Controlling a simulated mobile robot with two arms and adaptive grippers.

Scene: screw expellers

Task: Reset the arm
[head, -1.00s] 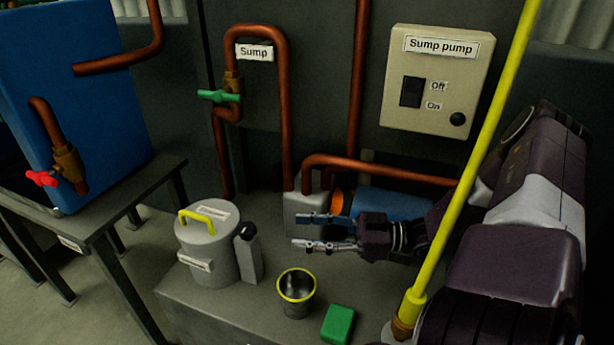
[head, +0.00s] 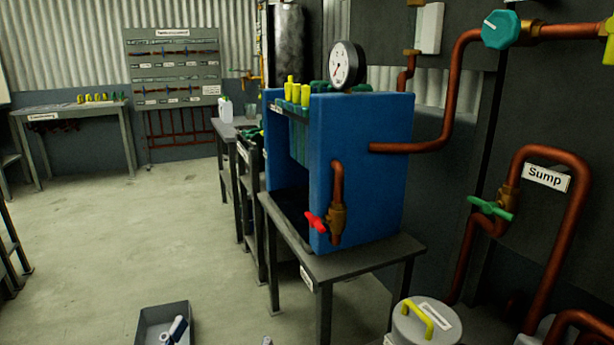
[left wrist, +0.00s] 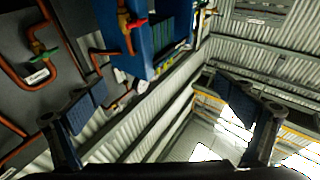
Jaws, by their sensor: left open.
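My left gripper (head: 221,336) shows only by its fingertips at the bottom edge of the head view. One tip overlaps a dark grey open box. In the left wrist view the left gripper (left wrist: 160,98) is open, with its two blue-padded fingers wide apart and nothing between them. The rest of my left arm is out of the head view. My right arm and gripper are not in view.
The blue tank (head: 375,150) with a red-handled valve (head: 316,221) stands on a dark table (head: 365,257). A grey pot (head: 410,325) and copper sump pipes (head: 575,215) are at right. The dark grey box (head: 150,318) is at bottom left. Open floor (head: 130,230) lies left.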

